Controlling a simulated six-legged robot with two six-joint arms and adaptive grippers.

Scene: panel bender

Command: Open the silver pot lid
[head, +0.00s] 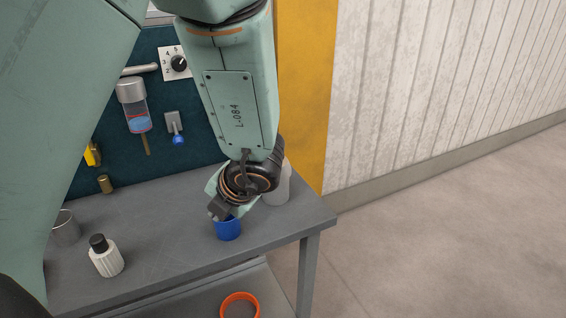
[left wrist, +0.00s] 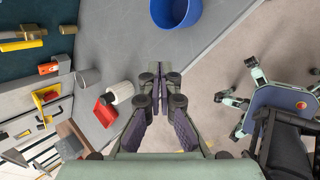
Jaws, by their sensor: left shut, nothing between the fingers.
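I cannot clearly pick out a silver pot with a lid. A silver-topped cylinder (head: 131,92) with a clear lower part hangs on the dark back panel. A grey metal cylinder (head: 66,230) stands at the bench's left, partly hidden by my arm; a grey cylinder also shows in the left wrist view (left wrist: 88,79). A pale container (head: 279,190) stands behind my left wrist, mostly hidden. My left gripper (head: 217,208) is shut and empty just above a blue cup (head: 228,229). In the left wrist view its fingertips (left wrist: 161,78) meet, with the cup (left wrist: 176,12) beyond them.
A white ribbed bottle with a black cap (head: 106,257) stands on the grey bench (head: 170,235). A dial (head: 179,63) and a blue-tipped lever (head: 176,128) are on the panel. An orange ring (head: 239,305) lies below. The floor at right is clear.

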